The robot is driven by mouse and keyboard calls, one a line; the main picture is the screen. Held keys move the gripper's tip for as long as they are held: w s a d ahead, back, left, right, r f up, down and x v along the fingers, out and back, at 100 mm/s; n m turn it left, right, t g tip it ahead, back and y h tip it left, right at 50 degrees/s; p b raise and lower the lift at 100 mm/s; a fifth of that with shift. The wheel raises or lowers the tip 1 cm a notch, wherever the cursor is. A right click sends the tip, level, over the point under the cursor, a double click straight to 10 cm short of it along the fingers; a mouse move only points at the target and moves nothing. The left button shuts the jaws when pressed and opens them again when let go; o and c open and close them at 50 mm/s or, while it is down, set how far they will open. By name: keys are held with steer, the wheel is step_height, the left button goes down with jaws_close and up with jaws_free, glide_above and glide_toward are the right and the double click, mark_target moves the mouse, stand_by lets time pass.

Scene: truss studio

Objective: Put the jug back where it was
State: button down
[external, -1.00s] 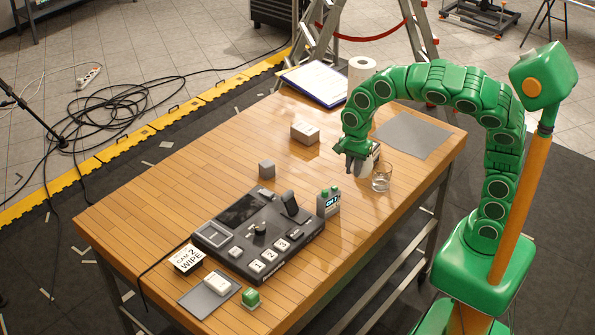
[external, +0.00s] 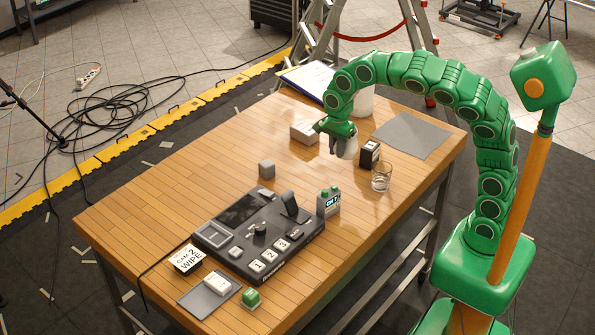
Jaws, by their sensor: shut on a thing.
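A grey mat (external: 412,135) lies bare at the table's right corner.
A dark box with a pale top (external: 369,154) and a clear glass (external: 381,177) stand close right of the jug. A white block (external: 304,132) is close left. A white roll (external: 364,101) stands behind my arm. A grey cube (external: 267,169) and a control panel (external: 262,235) are nearer.

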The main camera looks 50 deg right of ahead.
steer(key=w+a+f, duration=0.1)
steer(key=w+f, duration=0.1)
steer(key=w, duration=0.1)
steer(key=w+f, duration=0.3)
steer(key=w+a+f, duration=0.1)
steer(key=w+f, duration=0.2)
steer(key=shift+a, duration=0.35)
steer(key=shift+s+f, duration=0.1)
steer(key=shift+f, duration=1.35)
steer(key=c, duration=1.5)
jaws_free()
steer(key=shift+f, duration=0.15)
steer(key=o, duration=0.4)
